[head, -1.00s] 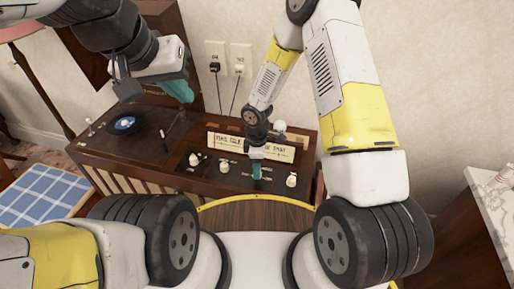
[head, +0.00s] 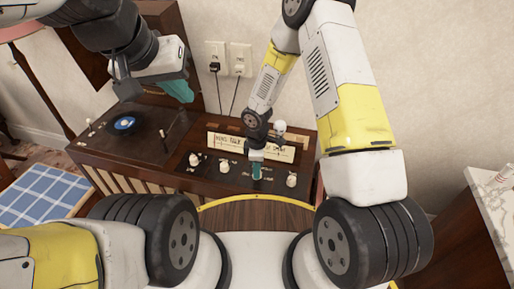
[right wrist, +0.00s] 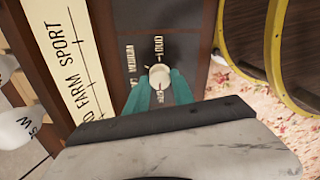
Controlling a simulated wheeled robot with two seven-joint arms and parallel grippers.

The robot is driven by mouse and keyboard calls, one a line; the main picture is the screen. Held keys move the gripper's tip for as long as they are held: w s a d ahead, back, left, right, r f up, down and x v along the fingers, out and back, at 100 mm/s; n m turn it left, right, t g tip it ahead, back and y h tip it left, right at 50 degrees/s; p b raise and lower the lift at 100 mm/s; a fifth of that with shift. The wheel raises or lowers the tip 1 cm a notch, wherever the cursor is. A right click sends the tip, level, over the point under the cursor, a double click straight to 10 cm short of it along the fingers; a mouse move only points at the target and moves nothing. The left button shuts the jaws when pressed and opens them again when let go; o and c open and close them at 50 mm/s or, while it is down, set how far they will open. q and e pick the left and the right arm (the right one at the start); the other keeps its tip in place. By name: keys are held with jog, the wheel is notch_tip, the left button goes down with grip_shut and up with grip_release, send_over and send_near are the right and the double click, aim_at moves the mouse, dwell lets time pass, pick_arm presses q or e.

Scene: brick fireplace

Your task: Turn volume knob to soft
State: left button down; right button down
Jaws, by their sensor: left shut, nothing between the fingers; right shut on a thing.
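The volume knob (right wrist: 159,75) is a small cream knob on a dark panel in the right wrist view. Printed words, among them LOUD and MEDIUM, surround it. My right gripper (right wrist: 159,82) has a teal finger on each side of the knob and is shut on it. In the head view, my right gripper (head: 257,172) is at the front of the wooden radio console (head: 120,158), and it hides the knob. My left gripper (head: 180,91) is shut and empty, held above the console near the wall, away from the knobs.
Other cream knobs (head: 195,160) and (head: 291,181) stand on either side of my right gripper. A record player with a blue-labelled disc (head: 125,123) fills the console's left part. A lettered dial strip (right wrist: 73,60) lies beside the knob. A marble-topped cabinet (head: 490,195) stands at right.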

jog(key=m, duration=1.1)
dwell(0.3)
jog(key=shift+m, duration=0.3)
jog(key=c, duration=1.1)
grip_release()
notch_tip(320, 180, up, 8)
jog(key=shift+f, duration=0.1)
